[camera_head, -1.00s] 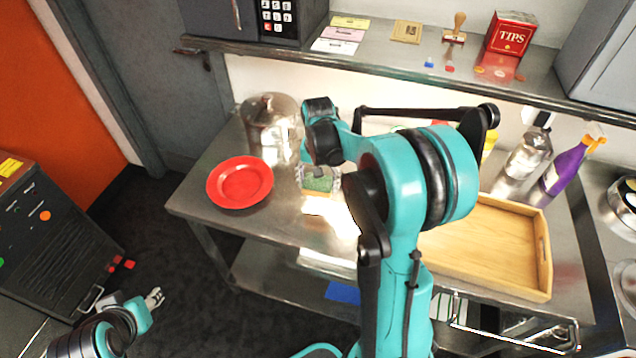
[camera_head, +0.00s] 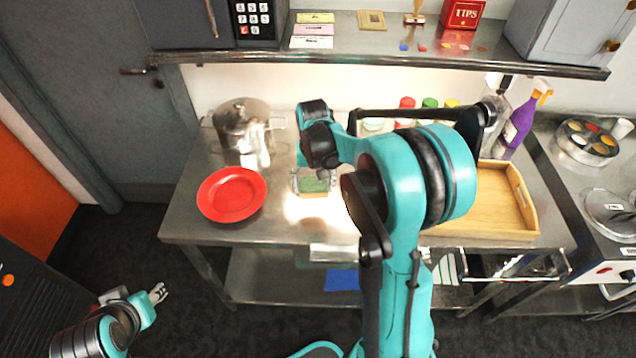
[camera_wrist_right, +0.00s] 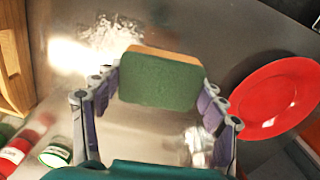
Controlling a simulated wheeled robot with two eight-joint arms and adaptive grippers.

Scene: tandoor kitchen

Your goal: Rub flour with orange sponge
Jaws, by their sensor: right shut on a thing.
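The sponge (camera_head: 314,185) has a thick green layer and an orange layer. In the right wrist view the sponge (camera_wrist_right: 160,82) shows its green side, with an orange strip along its far edge. My right gripper (camera_wrist_right: 160,90) is shut on it, with a finger on each side. The sponge is over the steel table; I cannot tell whether it touches the top. The flour (camera_wrist_right: 108,32) is a speckled white patch beyond the sponge, partly lost in bright glare. My left gripper (camera_head: 158,293) is empty, fingers apart, low at the left, away from the table.
A red plate (camera_head: 231,194) lies left of the sponge, with a steel pot (camera_head: 242,128) behind. A wooden tray (camera_head: 510,211) is at the right, partly behind my arm. A purple spray bottle (camera_head: 519,126) and jars stand at the back. A shelf (camera_head: 360,57) overhangs the rear.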

